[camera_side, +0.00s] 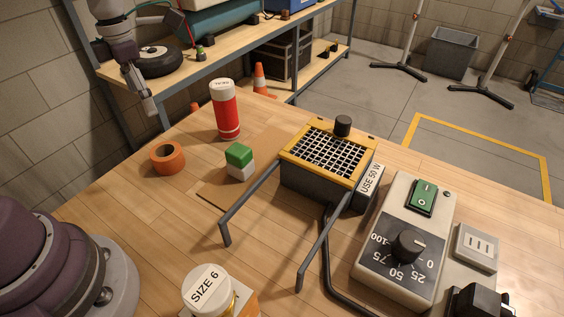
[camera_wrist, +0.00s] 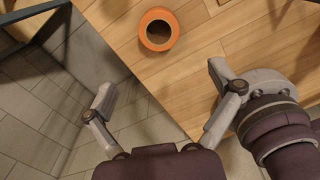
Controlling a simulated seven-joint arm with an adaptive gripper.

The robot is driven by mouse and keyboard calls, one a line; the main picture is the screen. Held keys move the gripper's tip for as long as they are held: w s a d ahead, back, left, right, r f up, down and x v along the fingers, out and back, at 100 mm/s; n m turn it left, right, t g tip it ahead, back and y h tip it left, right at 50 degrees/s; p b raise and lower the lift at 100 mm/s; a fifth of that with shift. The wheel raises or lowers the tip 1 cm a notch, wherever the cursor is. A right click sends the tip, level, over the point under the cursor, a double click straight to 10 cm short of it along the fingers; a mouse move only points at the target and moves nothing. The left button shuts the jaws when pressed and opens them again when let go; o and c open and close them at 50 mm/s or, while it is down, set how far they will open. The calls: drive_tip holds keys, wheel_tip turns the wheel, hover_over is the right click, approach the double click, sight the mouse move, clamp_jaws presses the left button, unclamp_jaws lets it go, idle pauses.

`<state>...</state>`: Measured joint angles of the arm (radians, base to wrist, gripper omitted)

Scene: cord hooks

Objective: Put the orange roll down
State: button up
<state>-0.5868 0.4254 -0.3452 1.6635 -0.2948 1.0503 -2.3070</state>
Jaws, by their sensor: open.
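The orange roll (camera_side: 167,158) lies flat on the wooden table, near its left edge in the side view. In the wrist view the orange roll (camera_wrist: 159,44) is at the top centre, its hole facing up, beyond my fingertips. My gripper (camera_wrist: 161,82) is open and empty, its fingers spread wide. In the side view my gripper (camera_side: 140,88) is at the upper left, raised and apart from the roll. One finger shows clearly there; the other is hard to make out.
A red can (camera_side: 226,110) and a green-and-white block (camera_side: 239,161) stand near the roll. A yellow-topped grid box (camera_side: 328,155), a dial unit (camera_side: 405,243) and a "SIZE 6" jar (camera_side: 208,290) are farther off. A shelf (camera_side: 240,55) stands behind. Bare table surrounds the roll.

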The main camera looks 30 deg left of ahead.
drive_tip(key=s+d+r+m+t, duration=0.2)
drive_tip(key=s+d+r+m, duration=0.1)
drive_tip(key=m, duration=1.3)
drive_tip(key=s+d+r+m+t, duration=0.3)
drive_tip(key=s+d+m, duration=0.3)
drive_tip(key=m, duration=1)
drive_tip(key=shift+d+r+m+t, duration=0.3)
drive_tip(key=shift+d+r, duration=0.2)
